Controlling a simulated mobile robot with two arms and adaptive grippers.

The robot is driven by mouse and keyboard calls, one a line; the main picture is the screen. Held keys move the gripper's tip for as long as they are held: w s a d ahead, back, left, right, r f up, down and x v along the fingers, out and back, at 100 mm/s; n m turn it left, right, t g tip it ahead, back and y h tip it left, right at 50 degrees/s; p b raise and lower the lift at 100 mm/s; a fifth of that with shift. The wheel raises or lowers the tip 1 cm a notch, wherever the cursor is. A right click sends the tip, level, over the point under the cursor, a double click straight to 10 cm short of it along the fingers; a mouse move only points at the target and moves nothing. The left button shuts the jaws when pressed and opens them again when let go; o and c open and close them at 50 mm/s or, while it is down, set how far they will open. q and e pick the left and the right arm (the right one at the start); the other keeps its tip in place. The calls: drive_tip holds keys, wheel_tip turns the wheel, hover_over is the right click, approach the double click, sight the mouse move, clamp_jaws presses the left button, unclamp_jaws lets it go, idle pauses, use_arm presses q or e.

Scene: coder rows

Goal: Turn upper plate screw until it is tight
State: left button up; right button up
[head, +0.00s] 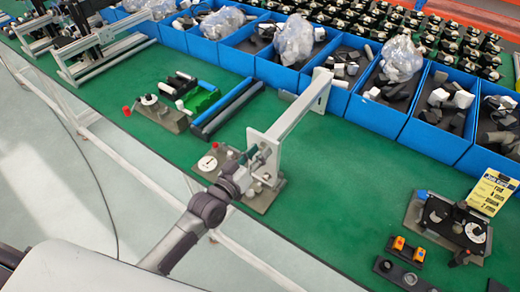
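A white round dial (207,163) sits on the plate's left part. My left gripper (262,158) is at the lower end of the bracket, above the plate. The gripper is small and dark here; I cannot tell whether its fingers are open or shut, or whether they touch anything. The upper plate screw cannot be made out; the gripper and bracket cover part of that spot. My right gripper is not in view.
Blue bins (374,110) with parts and plastic bags line the back. A fixture with a red knob (126,111) stands to the left. Another fixture (450,220) with a yellow card (493,192) is at the right, near orange buttons (398,243). Green bench (335,195) between is clear.

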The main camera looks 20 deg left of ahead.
use_arm(q)
clamp_jaws()
drive_tip(key=shift+r+m+p, duration=0.15)
drive_tip(key=shift+m+p, duration=0.4)
drive_tip(key=shift+m, duration=0.65)
drive_tip(key=m, duration=0.2)
drive_tip(key=shift+m, duration=0.3)
drive_tip(key=m, duration=0.4)
drive_tip(key=shift+w+m+p, duration=0.1)
drive_tip(key=shift+m+p, duration=0.25)
drive_tip(key=shift+m, duration=0.05)
unclamp_jaws()
